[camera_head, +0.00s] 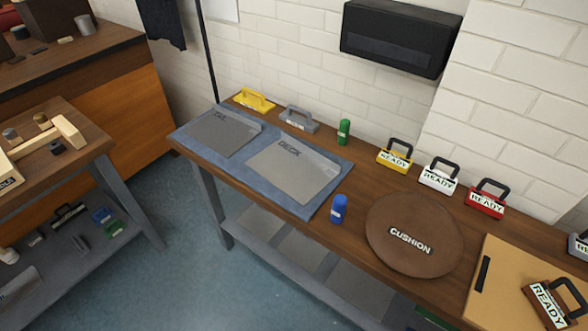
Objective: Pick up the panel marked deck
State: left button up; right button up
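A flat grey panel marked DECK (295,172) lies on a blue mat (259,183) on the wooden workbench, left of the middle of the head view. A smaller grey panel (222,136) with a short label, hard to read, lies on the same mat to its left. I cannot tell how thick either panel is. Neither of my grippers shows in this view.
A blue canister (338,209) stands by the mat's right corner, a green one (343,132) behind. A round CUSHION disc (415,236) and several READY-marked handled blocks, one yellow (395,158), are to the right. Another bench (75,137) stands left, with open floor between.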

aim_at(301, 173)
jog(key=u, duration=1.55)
jog(key=i, duration=1.5)
jog(key=z, duration=1.2)
